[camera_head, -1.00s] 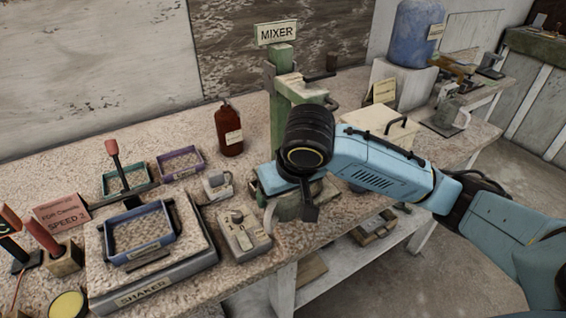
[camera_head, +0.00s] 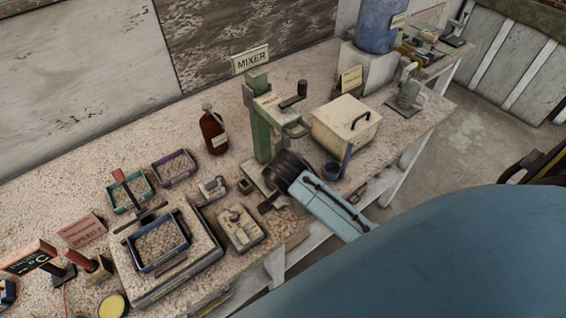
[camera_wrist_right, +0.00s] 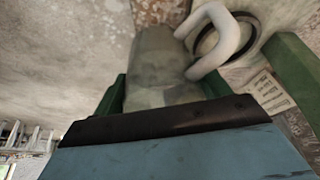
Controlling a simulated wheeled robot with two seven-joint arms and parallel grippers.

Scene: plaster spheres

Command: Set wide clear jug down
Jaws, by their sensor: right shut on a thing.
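The clear jug (camera_wrist_right: 160,62) shows in the right wrist view as a greyish see-through body between my fingers. My right gripper (camera_wrist_right: 158,92) is shut on it. In the head view my right gripper (camera_head: 268,205) is low at the front of the green mixer stand (camera_head: 262,125), by the bench's front edge. My wrist and arm hide the jug there, so I cannot tell whether its base touches the bench. My left gripper is not in view.
A control box (camera_head: 240,229) and a small grey mug (camera_head: 212,188) stand left of the gripper. A cream lidded box (camera_head: 345,122) and a dark blue cup (camera_head: 333,170) stand to the right. A brown bottle (camera_head: 213,132) is behind. The shaker (camera_head: 190,272) is further left.

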